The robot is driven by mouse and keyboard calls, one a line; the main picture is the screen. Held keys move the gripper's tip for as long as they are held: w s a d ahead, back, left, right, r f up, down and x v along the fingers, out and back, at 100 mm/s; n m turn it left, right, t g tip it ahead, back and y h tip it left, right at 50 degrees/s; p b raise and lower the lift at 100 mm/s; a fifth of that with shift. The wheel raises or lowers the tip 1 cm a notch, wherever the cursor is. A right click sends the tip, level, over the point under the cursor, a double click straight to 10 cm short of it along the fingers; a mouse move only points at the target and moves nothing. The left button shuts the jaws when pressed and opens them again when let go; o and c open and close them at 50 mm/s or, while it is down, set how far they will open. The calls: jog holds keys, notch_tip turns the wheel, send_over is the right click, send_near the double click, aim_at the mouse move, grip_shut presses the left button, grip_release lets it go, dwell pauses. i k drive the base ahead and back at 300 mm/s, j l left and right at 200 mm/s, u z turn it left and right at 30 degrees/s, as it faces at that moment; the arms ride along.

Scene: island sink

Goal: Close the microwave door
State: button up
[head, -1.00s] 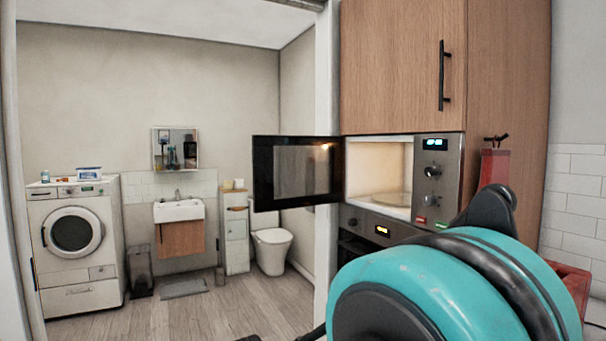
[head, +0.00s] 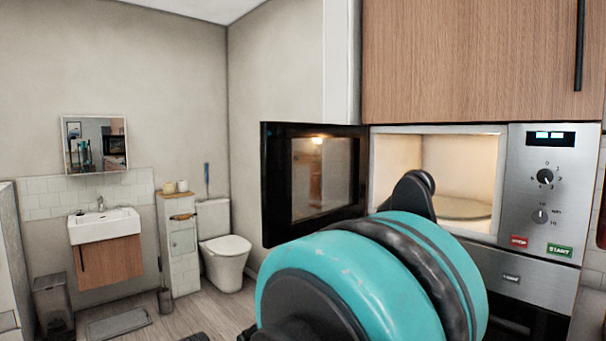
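The microwave (head: 556,200) is built into the cabinet at the right, with a steel control panel, dials and a lit display. Its dark-framed door (head: 276,190) stands wide open, swung out to the left. The lit cavity (head: 398,155) shows a round turntable (head: 455,207) and looks otherwise empty where visible. My teal and black arm fills the lower middle, in front of the cavity's lower left and the door's lower right corner. Whether it touches the door cannot be told. My gripper's fingers cannot be made out.
A wooden cabinet (head: 470,60) with a black handle is above the microwave, and a steel appliance front (head: 535,283) is below. To the left, a room holds a sink (head: 104,228), a narrow cabinet (head: 183,255), a toilet (head: 226,252) and a bin (head: 53,303). Floor there is mostly clear.

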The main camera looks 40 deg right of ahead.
aim_at(347, 199)
jog(key=i+z, duration=0.1)
jog(key=i, duration=0.8)
jog(key=i+j, duration=0.1)
jog(key=i, duration=0.8)
jog(key=i+z, duration=0.1)
jog(key=z, duration=0.8)
jog(key=i+j+z, duration=0.1)
jog(key=z, duration=0.35)
jog(key=i+j+z, duration=0.1)
jog(key=z, duration=1.95)
jog(key=k+j+z, duration=0.45)
jog(key=k+z, duration=0.25)
jog(key=k, duration=0.4)
